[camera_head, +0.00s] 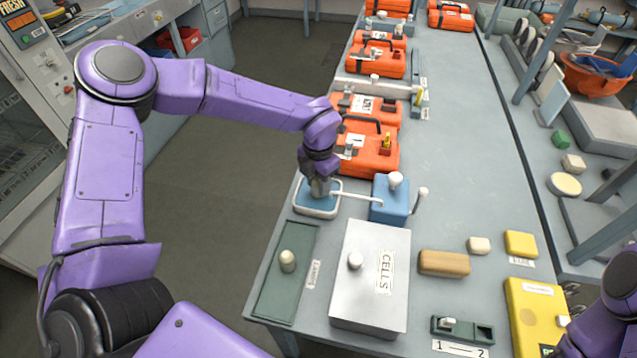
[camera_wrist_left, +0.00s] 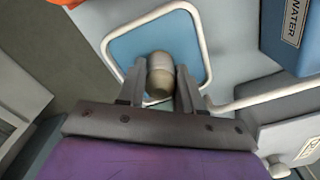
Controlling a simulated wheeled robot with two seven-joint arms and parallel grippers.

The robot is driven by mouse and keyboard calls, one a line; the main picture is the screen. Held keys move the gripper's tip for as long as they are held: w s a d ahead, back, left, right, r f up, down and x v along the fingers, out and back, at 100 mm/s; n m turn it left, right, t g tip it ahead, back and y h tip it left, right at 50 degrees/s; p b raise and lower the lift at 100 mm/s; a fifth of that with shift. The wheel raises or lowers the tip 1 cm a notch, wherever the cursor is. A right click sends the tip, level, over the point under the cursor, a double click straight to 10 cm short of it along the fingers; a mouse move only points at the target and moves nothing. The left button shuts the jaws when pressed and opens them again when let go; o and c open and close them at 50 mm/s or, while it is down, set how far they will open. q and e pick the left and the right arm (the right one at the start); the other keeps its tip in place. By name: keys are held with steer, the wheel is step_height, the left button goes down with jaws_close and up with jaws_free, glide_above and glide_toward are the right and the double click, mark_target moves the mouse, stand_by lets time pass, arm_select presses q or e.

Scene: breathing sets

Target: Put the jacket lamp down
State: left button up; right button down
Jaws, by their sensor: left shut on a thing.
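My left gripper (camera_head: 319,187) is shut on a small beige, rounded lamp (camera_wrist_left: 160,75), which shows between the two fingers in the left wrist view. The gripper points down over a blue pad with a white raised rim (camera_head: 334,213), at the left edge of the bench. The pad also shows in the left wrist view (camera_wrist_left: 128,47), behind the lamp. I cannot tell whether the lamp touches the pad. A similar beige lamp (camera_head: 288,260) stands on a dark green tray (camera_head: 277,304) nearer the front. My right gripper is not in view; part of my right arm shows at the lower right.
A blue water box (camera_head: 388,207) with a white knob stands right of the pad, with a white rod between. A silver CELLS box (camera_head: 370,310) is in front. Several orange cases (camera_head: 368,155) line the bench behind. The bench's right middle is clear.

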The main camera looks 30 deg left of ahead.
arm_select(q)
steer(key=shift+f, duration=0.8)
steer(key=shift+f, duration=0.15)
steer(key=o, duration=1.1)
steer(key=shift+r, duration=0.3)
step_height(320, 180, up, 12)
steer(key=shift+f+b, duration=0.1)
steer(key=shift+b, duration=0.75)
